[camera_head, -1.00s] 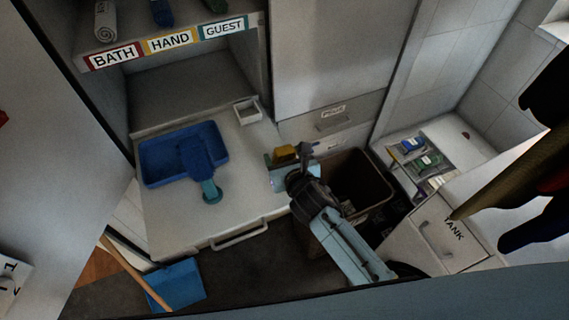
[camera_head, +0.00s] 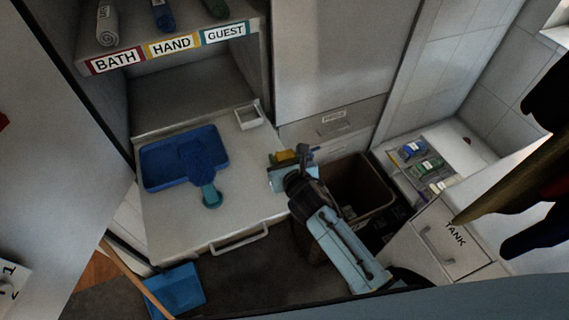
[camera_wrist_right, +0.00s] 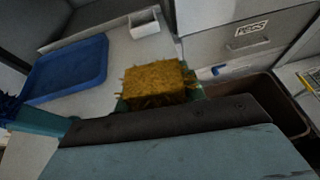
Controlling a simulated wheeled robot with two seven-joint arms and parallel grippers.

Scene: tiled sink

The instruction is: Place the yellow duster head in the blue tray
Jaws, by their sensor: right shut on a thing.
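The yellow duster head (camera_head: 286,155) is a small fuzzy block at the right end of the counter. In the right wrist view it (camera_wrist_right: 158,84) sits just beyond my gripper body, with green-teal parts at its sides. My right gripper (camera_head: 291,162) is shut on it; the fingertips are mostly hidden. The blue tray (camera_head: 155,166) lies on the counter to the left, apart from the duster head, and also shows in the right wrist view (camera_wrist_right: 92,62). A dark blue duster head (camera_head: 200,158) with a teal handle lies in the tray, its handle over the front rim. My left gripper is not in view.
A small white box (camera_head: 249,116) stands at the counter's back right. A brown bin (camera_head: 362,188) is right of the counter. Labelled shelves (camera_head: 170,50) hang above the back. A blue dustpan (camera_head: 181,287) lies below. Counter between tray and gripper is clear.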

